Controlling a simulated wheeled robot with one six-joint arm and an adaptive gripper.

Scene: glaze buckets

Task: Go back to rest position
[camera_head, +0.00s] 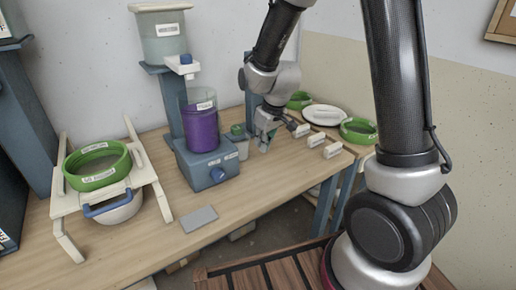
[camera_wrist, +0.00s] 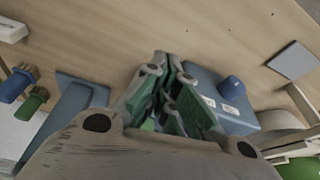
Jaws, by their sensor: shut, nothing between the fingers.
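My gripper (camera_head: 266,140) is shut and empty. In the head view it hangs over the right part of the wooden table, to the right of the blue mixer base (camera_head: 208,164). The wrist view shows its green-padded fingers (camera_wrist: 172,85) together, with the blue base (camera_wrist: 228,105) and its knob just beyond them. A clear container with purple glaze (camera_head: 201,127) stands on the base. My arm reaches in from the right, bent at the elbow.
A green sieve (camera_head: 97,166) rests on a white stand (camera_head: 148,165) at left, above a white bowl (camera_head: 115,208). A grey pad (camera_head: 198,218) lies near the front edge. White labelled blocks (camera_head: 331,150), green sieves (camera_head: 358,130) and a white plate (camera_head: 323,114) are at right. A dispenser (camera_head: 161,38) stands behind.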

